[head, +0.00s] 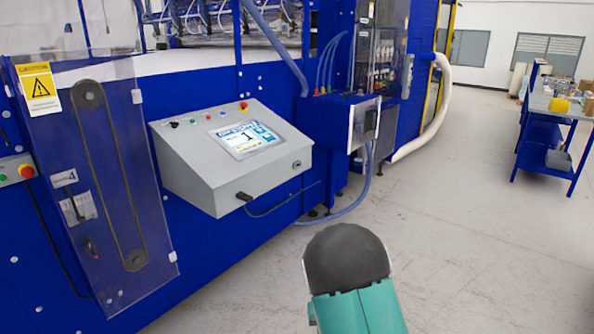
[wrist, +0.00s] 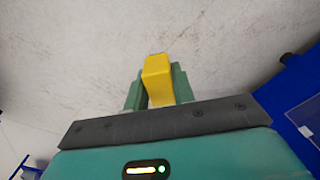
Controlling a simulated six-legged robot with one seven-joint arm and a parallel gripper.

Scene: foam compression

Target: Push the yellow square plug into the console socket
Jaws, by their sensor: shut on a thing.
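The yellow square plug (wrist: 157,78) is in the wrist view, between the two green fingers of my gripper (wrist: 158,92). My gripper is shut on it, and it sticks out a little past the fingertips. Behind it is pale floor; no socket shows in the wrist view. The grey console (head: 238,155) is in the head view, left of the middle, with a sloped top and a lit screen. Its front has a small round fitting (head: 297,164) and a black connector (head: 244,196) with a cable. I cannot tell which is the socket. The plug is not visible in the head view.
A blue machine (head: 190,262) stands behind and around the console. A clear guard panel (head: 105,190) over a belt is at left. A cable (head: 345,214) hangs near the floor. A blue workbench (head: 545,130) is at far right. The floor (head: 450,220) is open.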

